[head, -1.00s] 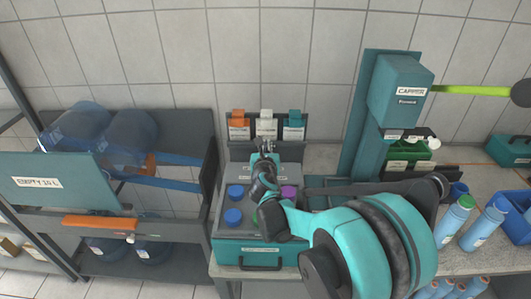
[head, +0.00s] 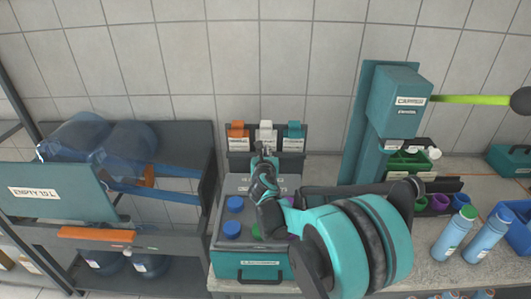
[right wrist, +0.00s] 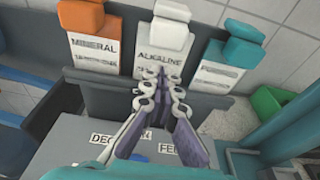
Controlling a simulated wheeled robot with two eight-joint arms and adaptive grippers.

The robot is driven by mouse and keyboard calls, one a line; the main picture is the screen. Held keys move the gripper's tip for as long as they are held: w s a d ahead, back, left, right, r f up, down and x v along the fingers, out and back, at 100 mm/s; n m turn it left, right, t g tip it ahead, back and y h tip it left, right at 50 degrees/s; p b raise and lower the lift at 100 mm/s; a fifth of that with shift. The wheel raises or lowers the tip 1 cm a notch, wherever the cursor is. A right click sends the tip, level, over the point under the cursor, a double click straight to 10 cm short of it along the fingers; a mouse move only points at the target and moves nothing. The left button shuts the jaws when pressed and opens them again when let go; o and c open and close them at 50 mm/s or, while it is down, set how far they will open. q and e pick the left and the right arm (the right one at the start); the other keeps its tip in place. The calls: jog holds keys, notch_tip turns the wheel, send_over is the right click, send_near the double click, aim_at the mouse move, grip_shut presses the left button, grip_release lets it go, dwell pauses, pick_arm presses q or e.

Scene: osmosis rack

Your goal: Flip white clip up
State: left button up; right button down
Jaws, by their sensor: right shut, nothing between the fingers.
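The white clip (head: 266,126) is the middle one of three on an upright dark panel against the wall, between an orange clip (head: 237,126) and a teal clip (head: 294,127). In the right wrist view the white clip (right wrist: 172,10) is at the top edge, above a white card (right wrist: 158,45) reading "ALKALINE". My right gripper (right wrist: 162,74) is shut and empty, its tips just below that card's lettering; I cannot tell if they touch it. In the head view the right gripper (head: 259,150) is below the white clip. My left gripper is out of view.
Large clear bottles (head: 122,147) lie on a rack at the left.

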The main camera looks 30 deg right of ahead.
aim_at(266, 124)
jog(key=shift+r+x, duration=0.25)
jog(key=shift+x, duration=1)
jog(key=shift+r+x, duration=0.2)
jog(key=shift+x, duration=1)
jog(key=shift+s+a, duration=0.1)
jog(key=shift+s, duration=0.05)
jog(key=shift+r+p, duration=2.65)
jog(key=shift+r, duration=1.15)
jog(key=shift+w+d+r, duration=0.1)
jog(key=shift+w+d, duration=0.3)
jog(key=shift+w, duration=0.2)
jog(key=shift+w+d+r, duration=0.1)
jog(key=shift+w+d, duration=0.3)
jog(key=shift+w, duration=0.25)
jog(key=r+p+v, duration=0.1)
jog(key=p+v, duration=0.1)
jog(key=v, duration=0.6)
jog(key=shift+r+p, duration=0.25)
jog(key=shift+p, duration=0.15)
